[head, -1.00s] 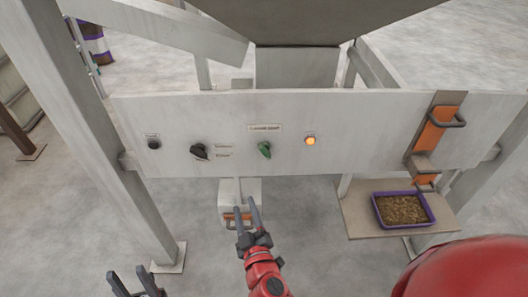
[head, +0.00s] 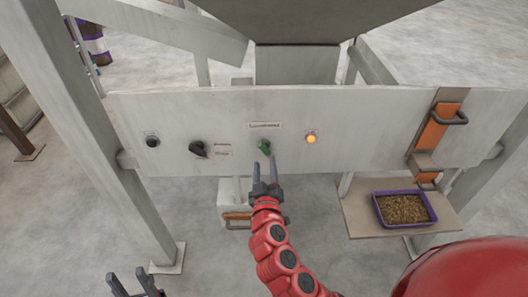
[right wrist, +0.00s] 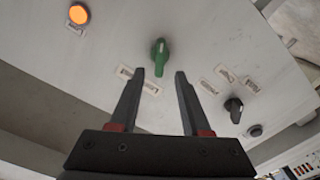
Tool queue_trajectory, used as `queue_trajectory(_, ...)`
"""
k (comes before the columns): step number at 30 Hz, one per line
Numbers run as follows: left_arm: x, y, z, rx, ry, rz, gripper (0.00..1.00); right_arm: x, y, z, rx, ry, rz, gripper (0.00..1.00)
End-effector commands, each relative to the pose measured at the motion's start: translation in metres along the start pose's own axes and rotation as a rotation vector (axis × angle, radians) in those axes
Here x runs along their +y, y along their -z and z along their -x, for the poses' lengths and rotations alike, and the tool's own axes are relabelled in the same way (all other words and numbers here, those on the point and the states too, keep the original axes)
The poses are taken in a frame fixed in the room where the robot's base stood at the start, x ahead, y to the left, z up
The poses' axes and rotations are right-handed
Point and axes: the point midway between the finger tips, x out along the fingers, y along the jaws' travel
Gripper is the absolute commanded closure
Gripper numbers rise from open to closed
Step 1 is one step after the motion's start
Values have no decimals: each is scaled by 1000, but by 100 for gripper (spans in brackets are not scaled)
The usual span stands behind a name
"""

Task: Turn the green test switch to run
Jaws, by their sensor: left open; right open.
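The green test switch (head: 264,146) is a knob on the pale panel (head: 350,140), under a small label, left of a lit orange lamp (head: 311,139). My right gripper (head: 265,162) is open and empty, with its fingertips just below the green switch in the head view. In the right wrist view the green switch (right wrist: 160,57) shows beyond and between the two open fingers (right wrist: 157,85); contact cannot be told. My left gripper (head: 132,279) is open and empty at the bottom left, far from the panel.
A black selector knob (head: 199,149) and a black button (head: 152,141) sit left of the green switch. An orange handled slide (head: 437,128) is at the panel's right. A purple tray of pellets (head: 404,208) stands on a shelf below.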

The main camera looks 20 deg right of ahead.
Motion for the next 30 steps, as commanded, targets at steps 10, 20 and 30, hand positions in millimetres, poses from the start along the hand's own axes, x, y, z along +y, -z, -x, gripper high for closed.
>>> queue_trajectory(10,-1,2,-15,0,0,0,52,1,1,-50,-2,-2,0,52)
queue_trajectory(20,-1,2,-15,0,0,0,52,0,-1,-56,-1,0,1,52)
queue_trajectory(30,-1,2,-15,0,0,0,52,0,0,-56,-1,0,1,100)
